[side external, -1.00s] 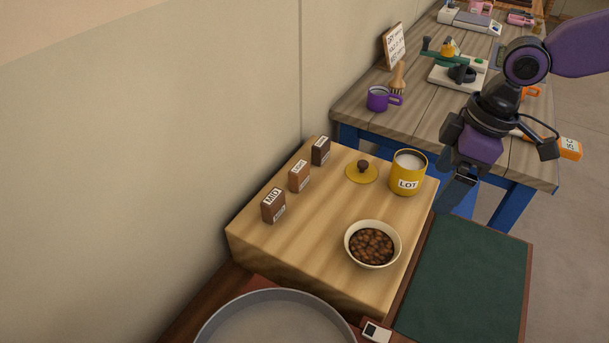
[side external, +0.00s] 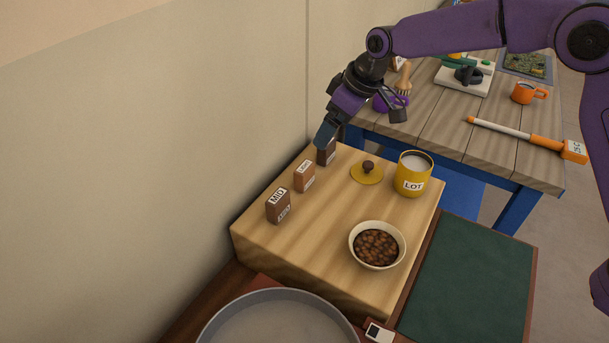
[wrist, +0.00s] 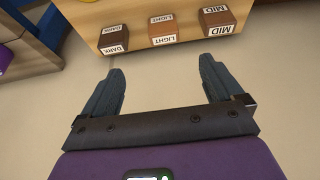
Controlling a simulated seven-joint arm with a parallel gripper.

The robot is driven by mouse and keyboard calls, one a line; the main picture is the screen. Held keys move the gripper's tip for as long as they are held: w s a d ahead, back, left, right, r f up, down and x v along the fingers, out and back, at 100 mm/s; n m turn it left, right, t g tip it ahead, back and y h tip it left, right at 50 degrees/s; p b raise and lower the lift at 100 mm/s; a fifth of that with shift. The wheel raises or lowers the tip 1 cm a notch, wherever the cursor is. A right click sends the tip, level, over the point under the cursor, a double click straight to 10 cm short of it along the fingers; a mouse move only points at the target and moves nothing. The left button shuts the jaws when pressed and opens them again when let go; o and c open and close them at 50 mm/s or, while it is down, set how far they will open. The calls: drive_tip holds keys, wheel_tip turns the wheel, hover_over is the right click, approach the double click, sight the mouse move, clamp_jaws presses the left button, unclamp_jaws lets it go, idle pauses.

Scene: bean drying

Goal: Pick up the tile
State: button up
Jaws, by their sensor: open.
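Three small upright label blocks, which look like the tiles, stand in a row along the wall side of the light wood block. The dark brown one (side external: 327,154) is farthest back, the lighter LIGHT one (side external: 304,176) is in the middle, and the brown MID one (side external: 278,206) is nearest. In the wrist view the DARK (wrist: 113,40), LIGHT (wrist: 163,29) and MID (wrist: 217,20) blocks lie beyond my fingertips. My gripper (side external: 325,133) is open and empty, its fingers at the top of the dark block in the side view. Whether they touch it I cannot tell.
On the wood block (side external: 300,268) are a yellow LOT canister (side external: 413,175), its lid (side external: 367,174) and a bowl of beans (side external: 377,246). The wall (side external: 150,150) is close on the left. A grey pan (side external: 278,318) and green board (side external: 470,280) are in front.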

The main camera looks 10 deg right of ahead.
sight(308, 167)
drive_tip(key=x, duration=1.1)
drive_tip(key=shift+w+f, duration=0.1)
drive_tip(key=shift+f, duration=0.1)
drive_tip(key=shift+s+a+x, duration=0.15)
drive_tip(key=shift+x, duration=1)
drive_tip(key=shift+s+a+x, duration=0.1)
drive_tip(key=shift+a+x, duration=0.1)
drive_tip(key=shift+x, duration=0.9)
drive_tip(key=shift+w+a+f, duration=0.2)
drive_tip(key=shift+f, duration=0.5)
drive_tip(key=c, duration=1.1)
